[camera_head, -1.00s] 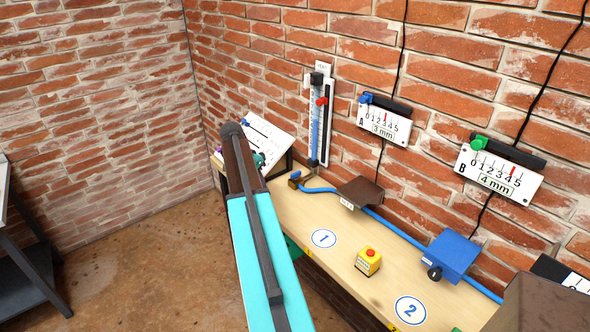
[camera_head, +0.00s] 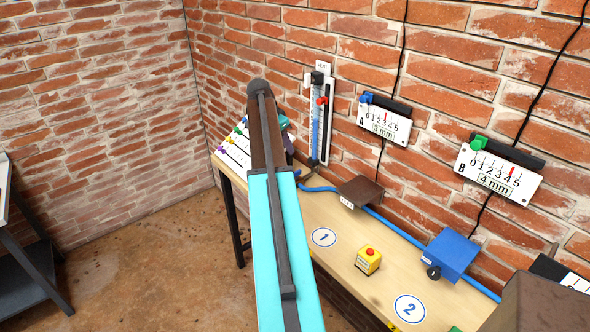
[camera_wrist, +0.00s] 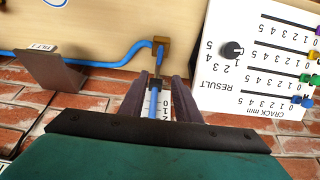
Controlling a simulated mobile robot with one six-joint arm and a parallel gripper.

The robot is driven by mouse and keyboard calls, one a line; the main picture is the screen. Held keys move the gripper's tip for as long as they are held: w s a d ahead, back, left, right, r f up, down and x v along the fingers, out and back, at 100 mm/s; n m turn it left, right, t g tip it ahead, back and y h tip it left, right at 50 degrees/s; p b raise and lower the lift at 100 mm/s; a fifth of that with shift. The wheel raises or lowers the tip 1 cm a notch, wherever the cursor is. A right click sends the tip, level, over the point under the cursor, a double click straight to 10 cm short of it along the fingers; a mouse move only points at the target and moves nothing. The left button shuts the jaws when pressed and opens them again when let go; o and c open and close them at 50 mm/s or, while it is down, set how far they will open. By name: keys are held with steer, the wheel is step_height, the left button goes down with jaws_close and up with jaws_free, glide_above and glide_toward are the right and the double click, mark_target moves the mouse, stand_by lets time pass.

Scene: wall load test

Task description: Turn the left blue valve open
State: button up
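In the wrist view a small brass valve fitting (camera_wrist: 161,44) with a blue part sits at the end of a blue hose (camera_wrist: 110,62) on the bench. It lies just beyond my fingertips, between their lines. In the head view my arm mostly hides the fitting; a bit of blue (camera_head: 297,173) shows beside the arm. My gripper (camera_wrist: 160,84) is open, with nothing held between its dark fingers. The scaled gauge tube shows through the gap. Whether a finger touches the valve cannot be told. In the head view the gripper is hidden behind my arm.
A white result board (camera_wrist: 255,70) with coloured sliders stands close beside the valve. A brown plate (camera_head: 361,191), yellow button box (camera_head: 368,261) and blue box (camera_head: 452,254) with a black knob are on the bench (camera_head: 345,275). The brick wall (camera_head: 440,150) rises behind.

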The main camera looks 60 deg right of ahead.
mark_target(296, 171)
steer(key=shift+p+x, duration=2.25)
steer(key=shift+x, duration=4.55)
